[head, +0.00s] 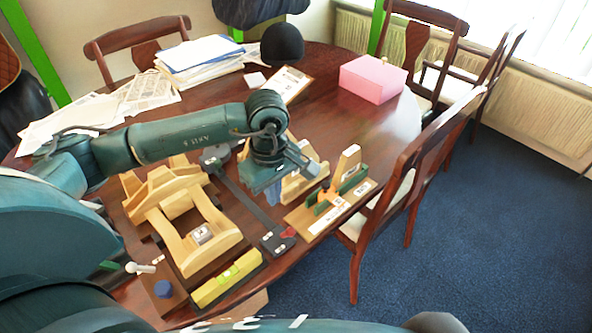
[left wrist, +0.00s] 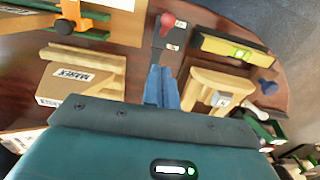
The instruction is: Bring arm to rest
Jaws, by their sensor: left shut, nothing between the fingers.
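My left arm reaches in from the left over the table. Its gripper (head: 273,198) points down above the table, beside a dark flat bar (head: 247,203). In the left wrist view its two blue fingers (left wrist: 161,88) are together with nothing between them. To the left of the gripper in the head view is a light wooden saddle-shaped frame (head: 187,243); it also shows in the left wrist view (left wrist: 203,80). Another wooden piece (head: 318,172) stands just behind the gripper, partly hidden by it. My right gripper is not in view.
A wooden board with green blocks (head: 335,196) lies to the right, near the table edge. A yellow level (head: 226,279) and a blue knob (head: 163,289) are at the front. A pink box (head: 372,79), papers (head: 200,52) and a black hat (head: 282,44) are farther back. Chairs surround the table.

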